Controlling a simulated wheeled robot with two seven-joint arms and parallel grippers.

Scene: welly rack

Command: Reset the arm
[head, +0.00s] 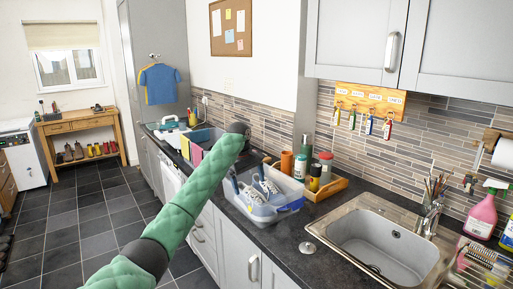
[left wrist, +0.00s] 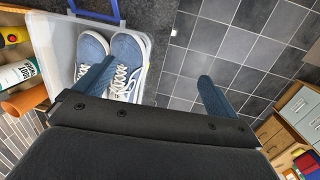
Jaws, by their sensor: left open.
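My left arm, in green padding, reaches up from the bottom of the head view, and its dark wrist end is over the worktop. My left gripper (left wrist: 155,84) shows in the left wrist view with its two blue fingers wide apart and nothing held between them. One finger overlaps the blue shoes (left wrist: 108,62) in the picture; the other is seen against the floor. The shoes have white laces and sit in a clear box (head: 265,213) on the worktop. Whether the finger touches a shoe I cannot tell. My right gripper is not in view.
The sink (head: 385,245) is to the right of the box. A wooden tray (head: 331,187) with bottles stands behind the box. A cork board (head: 230,28) and a key rack (head: 369,100) hang on the wall. A wooden bench (head: 80,122) with shoes stands far left; open tiled floor lies before it.

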